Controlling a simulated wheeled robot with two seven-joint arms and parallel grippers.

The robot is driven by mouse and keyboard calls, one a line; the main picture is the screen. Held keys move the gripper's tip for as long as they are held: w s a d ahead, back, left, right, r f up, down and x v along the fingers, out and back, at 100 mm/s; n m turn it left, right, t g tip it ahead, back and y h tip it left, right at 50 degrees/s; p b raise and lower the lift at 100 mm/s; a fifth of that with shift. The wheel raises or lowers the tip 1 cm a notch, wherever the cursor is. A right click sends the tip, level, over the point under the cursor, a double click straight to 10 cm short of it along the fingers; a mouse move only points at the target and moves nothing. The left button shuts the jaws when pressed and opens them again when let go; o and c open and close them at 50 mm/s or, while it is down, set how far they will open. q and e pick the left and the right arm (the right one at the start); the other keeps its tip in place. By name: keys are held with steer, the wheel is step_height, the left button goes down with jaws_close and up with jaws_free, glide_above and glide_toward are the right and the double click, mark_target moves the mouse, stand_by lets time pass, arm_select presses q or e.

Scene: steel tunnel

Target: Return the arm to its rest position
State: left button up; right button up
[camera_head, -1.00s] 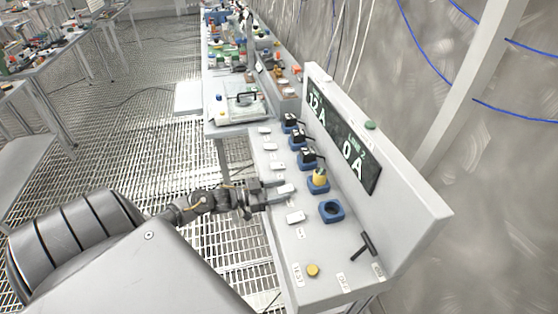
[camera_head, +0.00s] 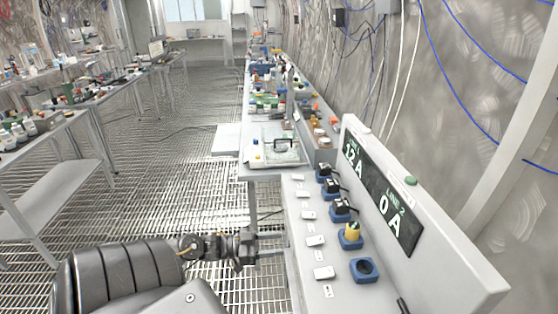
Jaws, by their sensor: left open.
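My left gripper (camera_head: 272,247) is in the camera_head view, at the lower middle. It is open and seen from the side, with nothing visible between its fingers. It is over the floor grating, at the left edge of the white control console (camera_head: 297,222). The console carries a row of blue sockets: several hold black plugs (camera_head: 331,187), one holds a yellow plug (camera_head: 352,231), and the nearest socket (camera_head: 364,269) is empty. A display panel (camera_head: 384,200) on its upright back reads 12 A and 0 A. My right gripper is not in view.
A long bench (camera_head: 262,171) with a tray and many small items runs away behind the console. Tables (camera_head: 38,142) with clutter stand on the left. The grated floor (camera_head: 150,190) between them is open. Cables hang on the right wall.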

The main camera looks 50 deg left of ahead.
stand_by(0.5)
arm_select(q)
steer(key=s+a+f+n+g+y, duration=0.1)
steer(key=a+f+y, duration=0.3)
steer(key=f, duration=0.3)
steer(key=s+a+f+n+g+y, duration=0.1)
steer(key=a+f+y, duration=0.35)
steer(key=f, duration=0.25)
steer(key=s+a+f+n+g+y, duration=0.1)
steer(key=s+f+g, duration=0.1)
steer(key=s+f, duration=0.55)
steer(key=s+f+g+y, duration=0.2)
steer(key=s+f, duration=0.2)
steer(key=f, duration=0.6)
steer(key=s+d+f+n+g, duration=0.1)
steer(key=s+d+f+g, duration=0.2)
steer(key=s+d+f, duration=0.5)
steer(key=s+d+f+g, duration=0.3)
steer(key=s+d+f, duration=0.25)
steer(key=s, duration=0.45)
steer(key=s+d+f+g, duration=0.1)
steer(key=d, duration=0.6)
steer(key=s+d+f+h, duration=0.1)
steer(key=s+d+f, duration=0.1)
steer(key=d, duration=0.5)
steer(key=shift+s+d+f+n+g, duration=0.15)
steer(key=shift+s+d+n+g, duration=0.15)
steer(key=shift+g, duration=0.1)
